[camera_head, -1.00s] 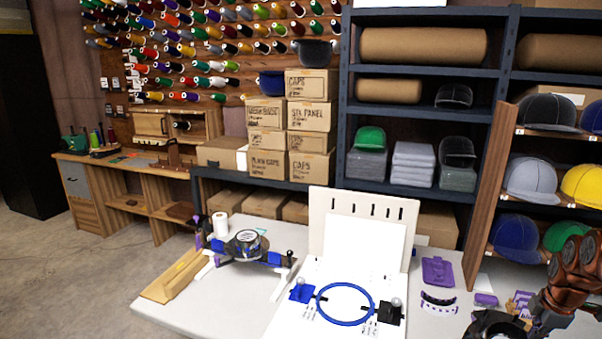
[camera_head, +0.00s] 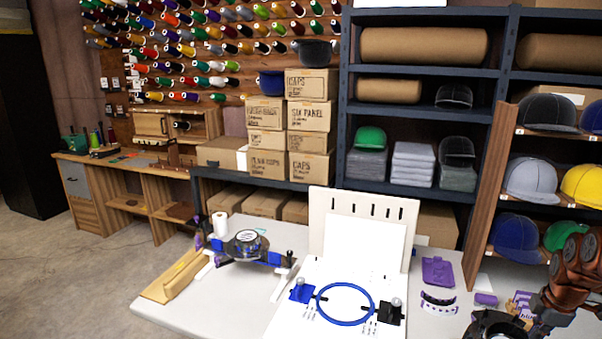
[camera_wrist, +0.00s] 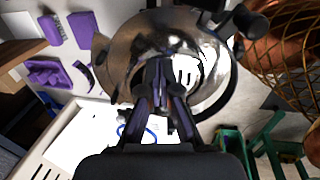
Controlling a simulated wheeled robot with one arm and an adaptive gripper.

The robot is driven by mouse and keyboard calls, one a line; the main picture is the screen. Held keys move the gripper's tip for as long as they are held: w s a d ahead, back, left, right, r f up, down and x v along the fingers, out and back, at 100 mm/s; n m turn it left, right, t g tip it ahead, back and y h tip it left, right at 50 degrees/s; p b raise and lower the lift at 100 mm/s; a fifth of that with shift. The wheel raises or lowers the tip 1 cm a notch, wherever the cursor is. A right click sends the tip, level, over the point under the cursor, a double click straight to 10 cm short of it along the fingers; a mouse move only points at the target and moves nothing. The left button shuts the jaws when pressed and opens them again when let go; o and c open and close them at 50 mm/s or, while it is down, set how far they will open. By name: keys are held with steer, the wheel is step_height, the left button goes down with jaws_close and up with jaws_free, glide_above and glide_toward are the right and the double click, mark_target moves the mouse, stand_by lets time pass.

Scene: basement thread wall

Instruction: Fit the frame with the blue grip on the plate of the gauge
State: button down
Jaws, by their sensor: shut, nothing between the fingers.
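A blue ring-shaped frame (camera_head: 345,320) lies on the sloping white plate of a board (camera_head: 285,322), which has a slotted upright panel (camera_head: 373,208). A blue grip (camera_head: 301,292) is at its left and a black block (camera_head: 391,312) at its right. I cannot tell how firmly the frame is seated. Part of the blue ring shows in the wrist view (camera_wrist: 122,131), partly hidden by my fingers. My gripper (camera_wrist: 158,66) is shut and empty, to the right of the board. In the head view my wrist is at the bottom right, fingers unclear.
Left of the board, a stand holds a dark round cap-like piece (camera_head: 246,244) with blue blocks. A purple plate (camera_head: 438,271) and a curved purple piece (camera_head: 438,302) lie right of the board. Shelves with caps stand behind.

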steer(key=r, duration=0.1)
steer(key=r+p, duration=0.1)
steer(key=r, duration=0.1)
steer(key=s+r, duration=0.1)
steer(key=r, duration=0.1)
steer(key=shift+a+r, duration=0.15)
steer(key=shift+r, duration=0.05)
steer(key=shift+w+a, duration=0.1)
steer(key=s+a+r+m+y, duration=0.1)
steer(key=a+r, duration=0.3)
steer(key=a, duration=0.6)
steer(key=a+r+m, duration=0.1)
steer(key=a+r, duration=0.3)
steer(key=a, duration=0.6)
steer(key=s+a+m+g, duration=0.1)
steer(key=s+a+m, duration=0.2)
steer(key=s+a, duration=0.8)
steer(key=s+a+f+m+g, duration=0.1)
steer(key=s+a+f+m, duration=0.1)
steer(key=s, duration=0.7)
steer(key=s+a+f+m+g, duration=0.1)
steer(key=s+a+f+m, duration=0.1)
steer(key=s+a+m, duration=0.2)
steer(key=s+m, duration=0.3)
steer(key=s, duration=0.1)
steer(key=shift+s+f+g+p, duration=0.15)
steer(key=shift+s+g+p, duration=0.15)
steer(key=shift+s, duration=0.05)
